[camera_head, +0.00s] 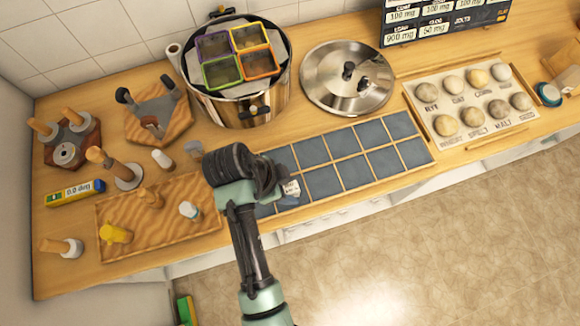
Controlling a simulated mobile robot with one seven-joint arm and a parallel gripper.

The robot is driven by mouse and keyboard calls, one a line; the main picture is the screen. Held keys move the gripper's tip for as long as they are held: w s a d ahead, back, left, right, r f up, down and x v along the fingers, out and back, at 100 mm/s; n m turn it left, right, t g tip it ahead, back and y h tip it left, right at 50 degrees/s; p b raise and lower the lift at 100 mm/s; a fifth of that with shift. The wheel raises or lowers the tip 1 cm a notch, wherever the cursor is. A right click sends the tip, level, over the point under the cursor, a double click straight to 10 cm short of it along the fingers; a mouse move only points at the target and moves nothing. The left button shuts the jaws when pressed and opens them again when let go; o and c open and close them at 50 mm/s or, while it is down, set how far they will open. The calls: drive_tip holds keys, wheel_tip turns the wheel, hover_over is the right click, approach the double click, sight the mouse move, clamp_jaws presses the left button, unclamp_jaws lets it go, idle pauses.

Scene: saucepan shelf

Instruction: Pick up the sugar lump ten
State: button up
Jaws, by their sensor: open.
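A small whitish block with dark marks (291,188) sits on the grid of blue-grey tiles (322,182), right beside my gripper. It looks like the sugar lump, but its marking is too small to read. My gripper (272,183) is open over the left part of the tile grid. Its fingers are mostly hidden by its own dark body, and I cannot tell whether they touch the block or stand around it. My arm covers the lower left tiles.
A large pot (240,108) with four coloured square cups stands behind. A steel lid (347,80) lies to its right, then a tray of labelled round lumps (433,92). A wooden board with small pieces (165,238) is at left. The counter's front edge runs close below the tiles.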

drive_tip(key=shift+x, duration=0.85)
clamp_jaws()
drive_tip(key=shift+r, duration=0.1)
wheel_tip(320, 180, up, 10)
